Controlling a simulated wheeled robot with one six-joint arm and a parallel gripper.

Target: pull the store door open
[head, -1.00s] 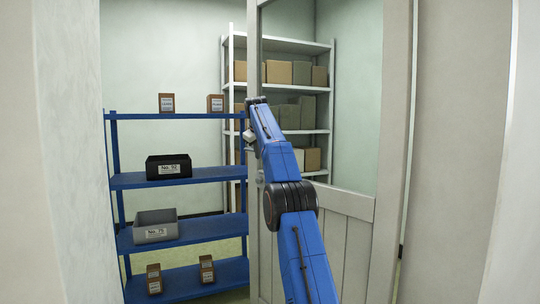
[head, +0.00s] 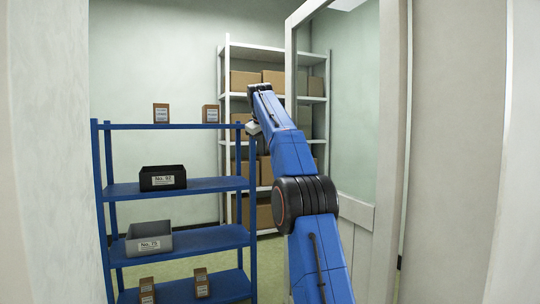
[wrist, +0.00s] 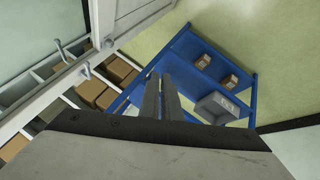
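The store door (head: 362,215) stands ajar on the right of the doorway, a pale frame with a glass upper panel and a solid lower panel. Its free edge is inside the room, behind my arm in the head view.
A blue shelf (head: 195,187) with a black bin (head: 162,178), a grey bin (head: 149,238) and small boxes stands at left, close to my gripper. A white rack (head: 276,48) with brown cartons stands at the back. Walls flank the doorway.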

